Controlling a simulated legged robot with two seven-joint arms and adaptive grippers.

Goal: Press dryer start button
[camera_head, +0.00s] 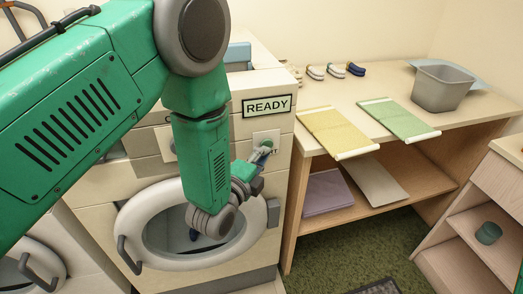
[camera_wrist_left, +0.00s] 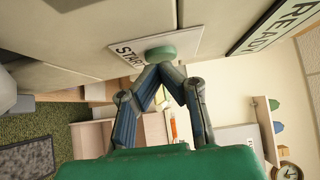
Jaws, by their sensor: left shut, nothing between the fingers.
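The cream dryer (camera_head: 255,85) has a round door (camera_head: 140,225) and a READY sign (camera_head: 266,105). Below the sign is a pale plate (camera_head: 256,139) with START lettering, partly covered by my gripper in the head view. In the left wrist view, the round green start button (camera_wrist_left: 160,53) sits on the START plate (camera_wrist_left: 188,45). My left gripper (camera_head: 264,151) is shut and empty. Its fingertips (camera_wrist_left: 159,68) come together right at the button; I cannot tell whether they touch it or whether it is pressed in. My right gripper is not in view.
A wooden table (camera_head: 305,91) right of the dryer holds a yellow cloth (camera_head: 340,131), a green cloth (camera_head: 400,119) and a grey bin (camera_head: 441,87). A shelf unit (camera_head: 499,185) stands at far right. Green carpet (camera_head: 345,245) lies open between them.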

